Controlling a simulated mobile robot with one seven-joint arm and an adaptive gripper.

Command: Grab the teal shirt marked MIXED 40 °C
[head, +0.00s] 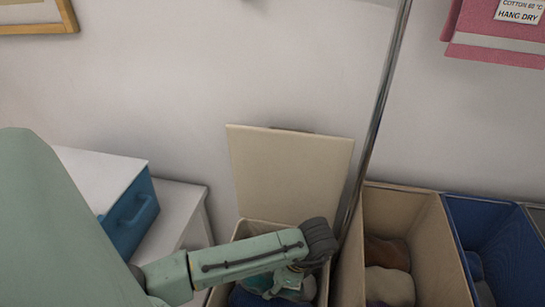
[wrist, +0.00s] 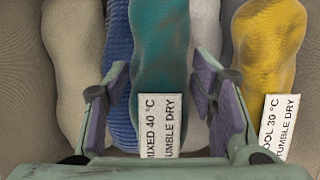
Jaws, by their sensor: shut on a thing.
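The teal shirt (wrist: 165,50) is a rolled-looking bundle in the middle of the wrist view. Its white label (wrist: 162,125) reads MIXED 40 °C and TUMBLE DRY. My gripper (wrist: 160,82) has a finger on each side of the shirt and is shut on it. In the head view my gripper (head: 288,282) reaches into the lidded beige hamper (head: 238,232), among the clothes. The shirt's lower end is hidden by my gripper in the wrist view.
A blue garment and a pale one lie beside the shirt. A yellow garment (wrist: 268,45) labelled 30 °C lies to the right. The hamper's open lid (head: 290,175) stands behind. A metal pole (head: 378,110) and another beige bin (head: 425,250) stand right; a blue box (head: 132,215) is left.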

